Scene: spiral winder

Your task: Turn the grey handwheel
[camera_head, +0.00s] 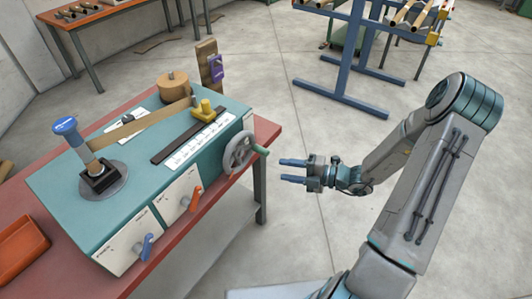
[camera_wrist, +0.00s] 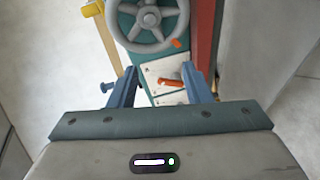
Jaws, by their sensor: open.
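The grey handwheel (camera_head: 240,153) is a spoked wheel on the right end of the teal machine (camera_head: 95,225). A green handle (camera_head: 262,151) sticks out from its rim. The handwheel also shows at the top of the wrist view (camera_wrist: 149,17), ahead of the fingers, with its upper edge cut off. My gripper (camera_head: 281,170) is to the right of the handwheel, apart from it, with its two blue fingers pointing at the machine. In the wrist view the fingers (camera_wrist: 160,76) are spread with nothing between them.
The machine stands on a red-topped bench (camera_head: 268,135). An orange lever (camera_head: 195,198) and a blue lever (camera_head: 146,246) project from its front. A blue rack (camera_head: 350,55) stands at the back. The floor around my gripper is clear.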

